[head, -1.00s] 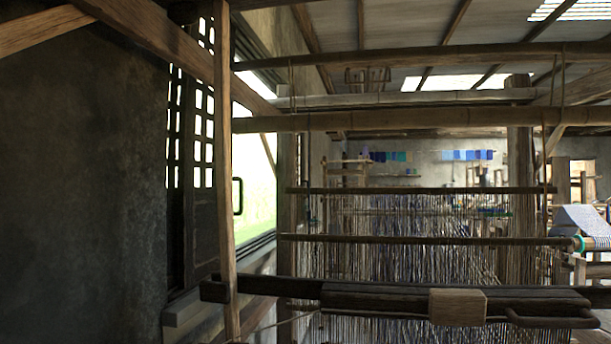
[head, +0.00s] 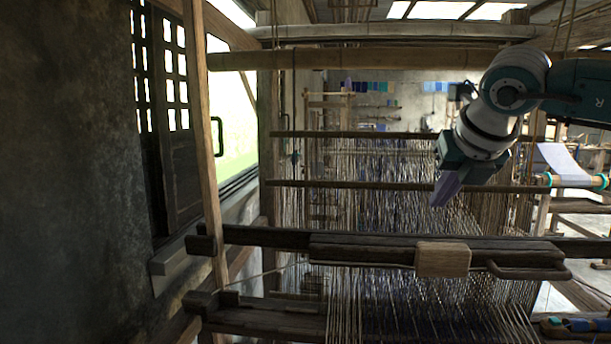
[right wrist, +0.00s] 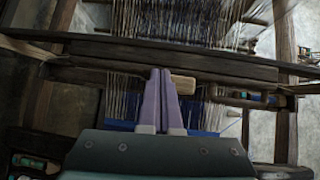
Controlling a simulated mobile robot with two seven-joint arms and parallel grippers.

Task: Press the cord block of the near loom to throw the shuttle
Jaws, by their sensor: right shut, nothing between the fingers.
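The cord block (head: 443,259) is a light wooden block on the dark beater beam (head: 370,250) of the near loom in the head view. In the right wrist view the block (right wrist: 184,85) shows just right of my fingertips, partly hidden behind them. My right gripper (head: 445,190) has pale purple fingers and is shut and empty. In the head view it is above the block, pointing down, apart from it. The right gripper's fingers (right wrist: 160,72) are together in the wrist view. My left gripper is not in view. I cannot see the shuttle clearly.
Warp threads (head: 385,200) hang behind the beam between dark horizontal bars. A curved wooden handle (head: 530,270) sits right of the block. A wooden post (head: 208,150) and dark wall (head: 65,170) stand at left. A cloth roll (head: 565,180) is at the right.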

